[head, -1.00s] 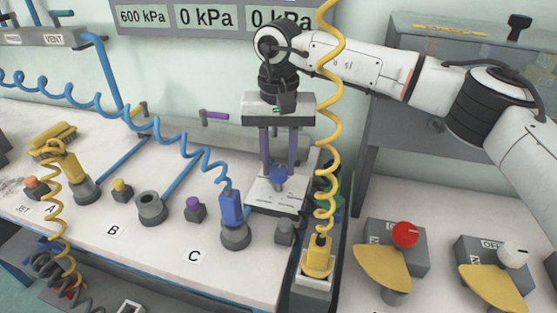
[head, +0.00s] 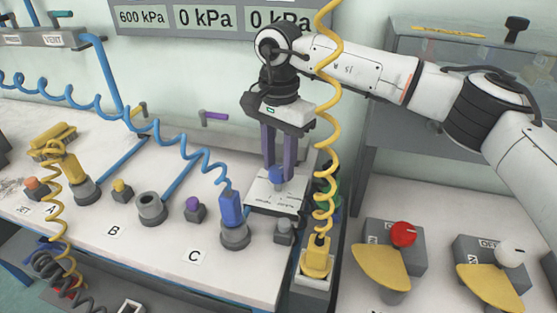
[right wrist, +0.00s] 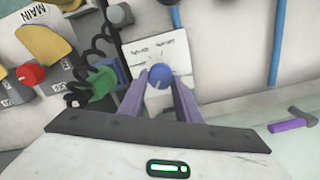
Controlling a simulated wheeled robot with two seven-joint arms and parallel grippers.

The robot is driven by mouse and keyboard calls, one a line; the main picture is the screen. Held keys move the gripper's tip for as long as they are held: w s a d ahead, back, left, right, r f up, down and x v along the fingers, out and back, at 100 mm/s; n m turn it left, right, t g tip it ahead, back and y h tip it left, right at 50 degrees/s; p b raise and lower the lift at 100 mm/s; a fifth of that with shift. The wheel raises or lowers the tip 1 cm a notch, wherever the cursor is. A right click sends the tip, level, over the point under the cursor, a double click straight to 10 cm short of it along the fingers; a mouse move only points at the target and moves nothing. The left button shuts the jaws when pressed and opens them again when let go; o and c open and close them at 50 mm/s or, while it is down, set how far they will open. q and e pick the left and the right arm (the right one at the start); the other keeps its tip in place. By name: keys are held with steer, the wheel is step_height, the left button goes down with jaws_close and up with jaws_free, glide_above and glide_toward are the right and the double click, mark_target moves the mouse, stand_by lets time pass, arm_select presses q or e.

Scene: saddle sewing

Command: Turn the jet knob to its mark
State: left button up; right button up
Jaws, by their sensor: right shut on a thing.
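A blue knob (head: 277,176) stands on a white plate (head: 262,197) with small dark lettering that I cannot read. My right gripper (head: 277,168) points down over the plate, with its purple fingers shut on the blue knob. In the right wrist view the blue knob (right wrist: 160,78) sits between the two fingertips, and the white plate (right wrist: 150,50) shows marks around it. A small "JET" label (head: 22,210) lies at the far left near an orange knob (head: 36,187). My left gripper is out of view.
The yellow coiled hose (head: 327,150) hangs right beside my right gripper. A blue plug (head: 231,207) on its coiled hose stands left of the plate, with a purple knob (head: 194,209) further left. A red knob (head: 404,234) is at the right.

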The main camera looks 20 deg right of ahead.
steer(key=m, duration=0.5)
steer(key=shift+d+r+m, duration=0.1)
steer(key=shift+m, duration=0.2)
steer(key=m, duration=0.5)
steer(key=shift+s, duration=0.15)
steer(key=m, duration=0.6)
steer(key=shift+s, duration=0.1)
steer(key=m, duration=0.5)
steer(key=shift+a, duration=0.2)
steer(key=shift+m, duration=0.4)
steer(key=o, duration=1.1)
steer(key=shift+s, duration=0.1)
steer(key=shift+c, duration=0.2)
